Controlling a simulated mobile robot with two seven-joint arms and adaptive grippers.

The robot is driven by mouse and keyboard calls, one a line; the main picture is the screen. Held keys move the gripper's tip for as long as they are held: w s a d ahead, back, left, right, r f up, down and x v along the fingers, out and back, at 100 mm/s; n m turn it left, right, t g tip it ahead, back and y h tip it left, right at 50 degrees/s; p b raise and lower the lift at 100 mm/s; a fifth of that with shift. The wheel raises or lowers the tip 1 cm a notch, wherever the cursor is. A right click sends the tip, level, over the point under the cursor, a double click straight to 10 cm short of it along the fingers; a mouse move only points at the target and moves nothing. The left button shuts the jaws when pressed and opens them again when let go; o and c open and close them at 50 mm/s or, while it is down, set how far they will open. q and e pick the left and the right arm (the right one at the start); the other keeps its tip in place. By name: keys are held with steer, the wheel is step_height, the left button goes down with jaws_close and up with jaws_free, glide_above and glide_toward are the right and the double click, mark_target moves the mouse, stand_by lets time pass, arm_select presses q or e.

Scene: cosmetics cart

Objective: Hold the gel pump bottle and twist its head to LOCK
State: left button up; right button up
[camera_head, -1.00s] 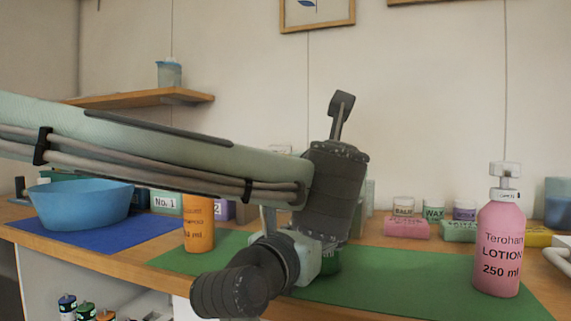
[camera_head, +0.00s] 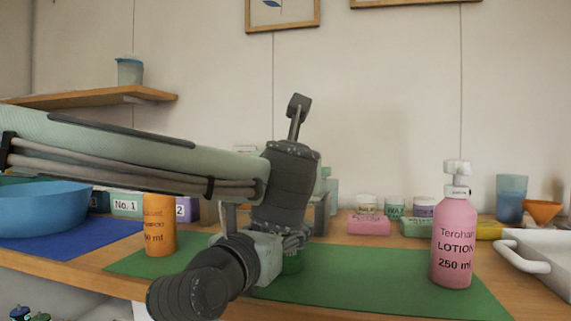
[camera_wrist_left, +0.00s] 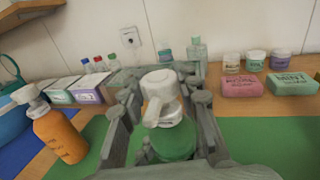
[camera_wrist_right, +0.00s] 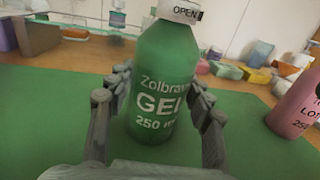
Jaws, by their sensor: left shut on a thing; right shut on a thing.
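The green gel pump bottle (camera_wrist_right: 160,65) stands upright on the green mat, its "GEL 250 ml" label facing the right wrist camera. My right gripper (camera_wrist_right: 160,90) is shut around its body. An "OPEN" mark (camera_wrist_right: 185,14) shows on the white collar. In the left wrist view, the white pump head (camera_wrist_left: 158,84) with its spout sits above the green body (camera_wrist_left: 173,142). My left gripper (camera_wrist_left: 164,103) is shut on the pump head from both sides.
A pink lotion pump bottle (camera_head: 453,243) stands to the right on the green mat (camera_head: 380,290). An orange bottle (camera_head: 159,230) stands to the left, near a blue bowl (camera_head: 45,208). Soap bars and jars line the back. A white tray (camera_head: 540,255) is at far right.

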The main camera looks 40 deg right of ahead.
arm_select(q)
steer(key=n+t+y, duration=0.2)
steer(key=n+y, duration=0.1)
steer(key=y, duration=0.1)
steer(key=shift+d, duration=0.15)
steer(key=shift+a+n+t+y, duration=0.2)
steer(key=shift+n+t+y, duration=0.45)
steer(key=shift+y, duration=0.75)
steer(key=o, duration=1.2)
steer(key=shift+v, duration=6)
steer(key=shift+r, duration=0.2)
